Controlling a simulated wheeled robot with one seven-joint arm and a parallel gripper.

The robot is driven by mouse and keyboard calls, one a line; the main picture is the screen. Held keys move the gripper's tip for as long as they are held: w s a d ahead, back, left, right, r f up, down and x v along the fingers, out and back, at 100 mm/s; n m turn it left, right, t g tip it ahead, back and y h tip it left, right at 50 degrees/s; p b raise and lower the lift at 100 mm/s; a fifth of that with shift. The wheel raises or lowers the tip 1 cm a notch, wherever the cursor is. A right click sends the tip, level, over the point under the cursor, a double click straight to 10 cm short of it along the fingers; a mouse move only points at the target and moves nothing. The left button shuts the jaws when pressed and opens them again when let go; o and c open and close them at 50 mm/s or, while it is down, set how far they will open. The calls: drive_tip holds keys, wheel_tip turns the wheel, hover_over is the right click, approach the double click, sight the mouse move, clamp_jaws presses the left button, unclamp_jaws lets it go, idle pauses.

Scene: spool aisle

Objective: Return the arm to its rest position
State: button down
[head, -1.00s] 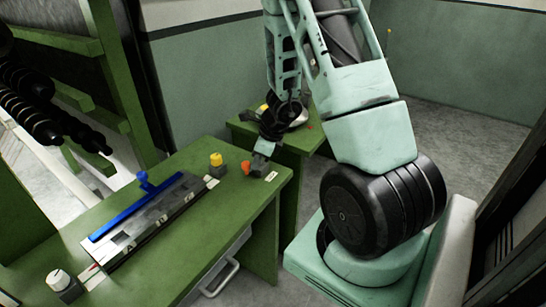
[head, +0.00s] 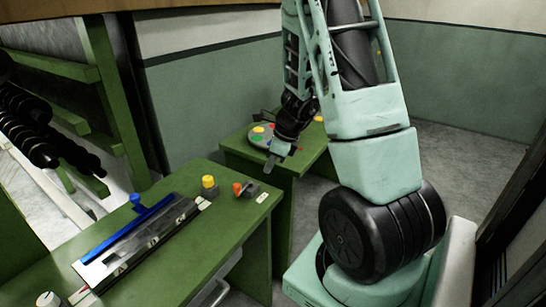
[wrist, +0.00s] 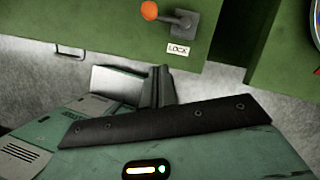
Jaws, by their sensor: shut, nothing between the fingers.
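My arm rises from my base on the right of the head view and bends down. My gripper (head: 270,166) hangs at its end, above the gap between the near green table (head: 205,240) and the far green table (head: 290,160). Its jaws are shut with nothing visible between them. It also shows in the wrist view (wrist: 157,90), over the grey floor and below an orange-knobbed lever. The gripper touches nothing that I can see.
The near table holds the orange lever (head: 243,189) with a LOCK label (wrist: 178,49), a yellow-topped button (head: 209,187), a blue-handled metal tool (head: 140,235) and a white knob (head: 48,300). A round disc with coloured spots (head: 259,134) lies on the far table. A green rack stands left.

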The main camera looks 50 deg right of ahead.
drive_tip(key=shift+v, duration=1)
drive_tip(key=s+a+r+n+g+y, duration=0.1)
drive_tip(key=a+r+n+g, duration=0.15)
drive_tip(key=a+n, duration=0.95)
drive_tip(key=s+a+r+n+g+y, duration=0.1)
drive_tip(key=a+r+n, duration=0.45)
drive_tip(key=a, duration=1.05)
drive_tip(key=s+a+n+h, duration=0.1)
drive_tip(key=s+a+n, duration=0.4)
drive_tip(key=n, duration=0.5)
drive_tip(key=s+a+r+n+h, duration=0.1)
drive_tip(key=s+a+n+h, duration=0.1)
drive_tip(key=s+a+n, duration=0.4)
drive_tip(key=s+n, duration=0.3)
drive_tip(key=n, duration=0.1)
drive_tip(key=shift+s+r+h, duration=0.15)
drive_tip(key=shift+s+h, duration=0.05)
drive_tip(key=shift+h, duration=0.1)
drive_tip(key=shift+a+n, duration=0.15)
drive_tip(key=shift+n, duration=0.1)
